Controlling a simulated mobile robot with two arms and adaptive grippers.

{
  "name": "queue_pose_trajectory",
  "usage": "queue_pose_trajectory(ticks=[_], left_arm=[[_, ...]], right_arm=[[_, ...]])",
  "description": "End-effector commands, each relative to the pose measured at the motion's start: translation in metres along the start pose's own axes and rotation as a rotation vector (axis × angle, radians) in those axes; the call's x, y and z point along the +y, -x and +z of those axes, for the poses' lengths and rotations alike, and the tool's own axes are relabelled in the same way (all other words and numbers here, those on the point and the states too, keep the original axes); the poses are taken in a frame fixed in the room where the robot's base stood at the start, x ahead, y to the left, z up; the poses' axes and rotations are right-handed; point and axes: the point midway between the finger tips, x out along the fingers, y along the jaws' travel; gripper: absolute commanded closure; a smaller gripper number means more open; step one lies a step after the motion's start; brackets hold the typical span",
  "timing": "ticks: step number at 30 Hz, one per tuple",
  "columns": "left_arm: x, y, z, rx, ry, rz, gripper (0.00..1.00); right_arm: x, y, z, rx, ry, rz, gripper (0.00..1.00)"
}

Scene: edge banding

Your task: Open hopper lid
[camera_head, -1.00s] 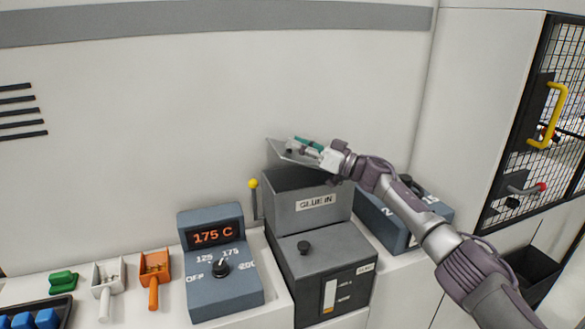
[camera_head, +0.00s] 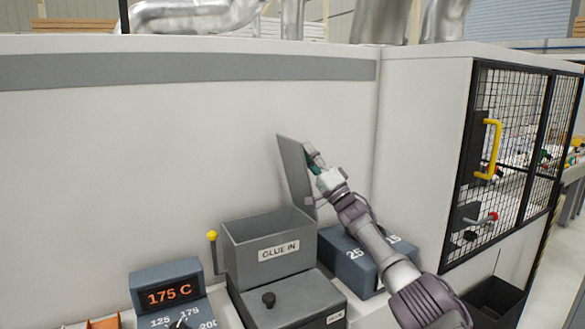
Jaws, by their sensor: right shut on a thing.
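The grey hopper (camera_head: 262,258), labelled GLUE IN, stands at the lower middle with its top open and its inside walls showing. Its flat grey lid (camera_head: 291,168) stands steeply upright at the right side of the opening. My right gripper (camera_head: 312,160) is at the upper right part of the lid, on its right face, and is shut on it. The fingertips are partly hidden by the lid and the hand. My left gripper is not in view.
A blue-grey box (camera_head: 352,262) stands right of the hopper, behind my right arm. A yellow-knobbed lever (camera_head: 212,237) is at the hopper's left. The 175 C control box (camera_head: 168,294) is at lower left. A mesh door with a yellow handle (camera_head: 490,149) is at right.

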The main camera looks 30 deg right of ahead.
Motion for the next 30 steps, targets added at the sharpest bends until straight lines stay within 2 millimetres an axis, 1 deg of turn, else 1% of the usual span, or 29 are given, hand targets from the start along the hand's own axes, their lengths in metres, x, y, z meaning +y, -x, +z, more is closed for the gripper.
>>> queue_pose_trajectory(ticks=[1, 3, 6, 12, 18, 29, 30], left_arm=[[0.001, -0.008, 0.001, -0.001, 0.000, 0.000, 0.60], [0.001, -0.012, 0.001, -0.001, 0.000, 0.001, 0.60], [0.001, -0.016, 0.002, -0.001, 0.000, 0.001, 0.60], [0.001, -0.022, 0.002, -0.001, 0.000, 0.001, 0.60], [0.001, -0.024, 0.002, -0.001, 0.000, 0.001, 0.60], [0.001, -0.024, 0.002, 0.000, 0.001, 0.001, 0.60], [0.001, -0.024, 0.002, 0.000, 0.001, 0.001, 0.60]], right_arm=[[0.007, 0.006, -0.004, 0.023, -0.024, 0.006, 1.00], [0.009, 0.008, -0.011, 0.053, -0.054, 0.007, 1.00], [0.012, 0.011, -0.020, 0.090, -0.092, 0.008, 1.00], [0.016, 0.014, -0.031, 0.137, -0.140, 0.009, 1.00], [0.018, 0.016, -0.035, 0.154, -0.157, 0.012, 1.00], [0.019, 0.016, -0.035, 0.155, -0.158, 0.015, 1.00], [0.019, 0.016, -0.035, 0.155, -0.158, 0.014, 0.63]])
